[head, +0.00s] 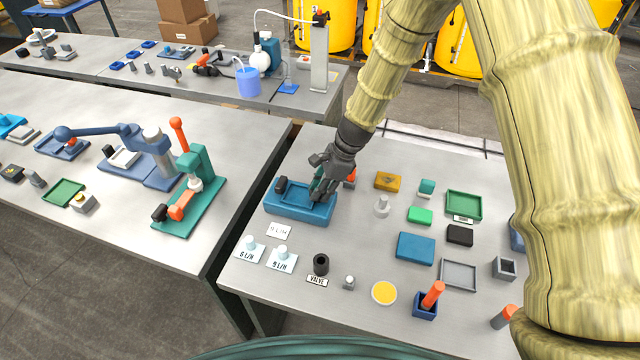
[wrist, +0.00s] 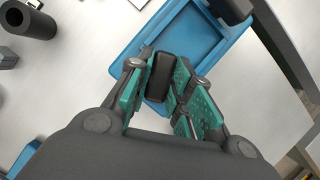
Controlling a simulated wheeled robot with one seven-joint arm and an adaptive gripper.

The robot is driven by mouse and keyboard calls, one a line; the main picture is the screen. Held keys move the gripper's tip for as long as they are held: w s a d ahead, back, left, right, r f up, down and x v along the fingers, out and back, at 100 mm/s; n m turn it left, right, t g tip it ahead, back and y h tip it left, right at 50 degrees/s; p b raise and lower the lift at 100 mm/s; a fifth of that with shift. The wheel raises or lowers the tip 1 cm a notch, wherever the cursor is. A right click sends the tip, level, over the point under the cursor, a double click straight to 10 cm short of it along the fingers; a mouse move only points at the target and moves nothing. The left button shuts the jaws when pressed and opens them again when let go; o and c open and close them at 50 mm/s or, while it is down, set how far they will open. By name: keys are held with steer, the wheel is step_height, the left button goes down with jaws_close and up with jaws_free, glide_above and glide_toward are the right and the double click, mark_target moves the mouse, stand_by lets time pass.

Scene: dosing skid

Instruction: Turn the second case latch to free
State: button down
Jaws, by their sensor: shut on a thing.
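The blue case (head: 290,211) lies at the left of the near right bench, with a recessed panel on top. One dark latch (head: 281,185) shows at its left end and also at the top of the wrist view (wrist: 232,8). The second dark latch (wrist: 167,78) sits at the case's other end, between the teal finger pads. My gripper (head: 321,190) is over that end of the case. In the wrist view, my gripper (wrist: 163,84) is shut on this latch. In the head view the fingers hide the held latch.
A black cup (head: 321,264) labelled VALVE and label plates with white knobs (head: 282,259) stand in front of the case. An orange-topped piece shows just behind my gripper. A yellow block (head: 387,182) and a grey knob piece (head: 382,206) are to the right.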

steer(key=n, duration=0.2)
steer(key=n+g, duration=0.1)
steer(key=n, duration=0.1)
steer(key=n+g+h+p, duration=0.1)
steer(key=n, duration=0.1)
steer(key=shift+w+a, duration=0.1)
steer(key=shift+w, duration=0.15)
steer(key=n+h, duration=0.1)
steer(key=n, duration=0.2)
steer(key=n+g+h, duration=0.1)
steer(key=n, duration=0.2)
steer(key=shift+a+r+n+g+b, duration=0.1)
steer(key=shift+n+g+b, duration=0.2)
steer(key=shift+b, duration=0.05)
steer(key=shift+w, duration=0.1)
steer(key=c, duration=1.3)
jaws_free()
steer(key=v, duration=1.2)
